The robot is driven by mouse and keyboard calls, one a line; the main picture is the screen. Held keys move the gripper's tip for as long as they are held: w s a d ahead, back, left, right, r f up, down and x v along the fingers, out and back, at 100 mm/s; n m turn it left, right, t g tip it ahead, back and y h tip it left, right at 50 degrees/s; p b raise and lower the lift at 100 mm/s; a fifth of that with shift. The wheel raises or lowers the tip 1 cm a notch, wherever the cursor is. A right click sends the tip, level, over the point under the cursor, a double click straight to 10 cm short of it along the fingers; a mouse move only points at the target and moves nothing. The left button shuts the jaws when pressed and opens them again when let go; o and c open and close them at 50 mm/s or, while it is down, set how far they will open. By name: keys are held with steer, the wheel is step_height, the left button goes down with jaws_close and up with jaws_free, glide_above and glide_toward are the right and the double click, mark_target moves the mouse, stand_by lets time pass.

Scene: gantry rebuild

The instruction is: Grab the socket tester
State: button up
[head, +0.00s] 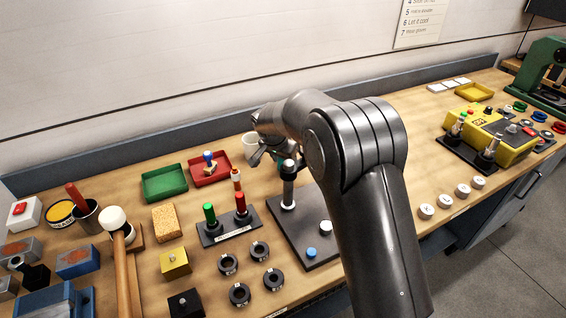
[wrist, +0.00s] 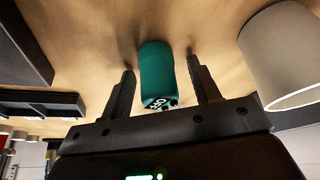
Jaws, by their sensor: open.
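A teal, rounded block with white markings on its near end, which looks like the socket tester (wrist: 156,68), lies on the wooden bench in the wrist view. My gripper (wrist: 161,76) is open, with one finger on each side of it. Narrow gaps show between the block and both fingers, so it does not look clamped. In the head view my gripper (head: 268,154) is low over the bench behind the black stand, partly covered by my arm.
A white cup (wrist: 287,62) stands close to the right finger; it also shows in the head view (head: 250,143). A red tray (head: 211,172) and green tray (head: 164,184) lie to the left. A black stand with a post (head: 288,190) is in front.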

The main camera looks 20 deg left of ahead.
steer(key=c, duration=1)
steer(key=shift+r, duration=0.1)
steer(key=shift+c, duration=0.2)
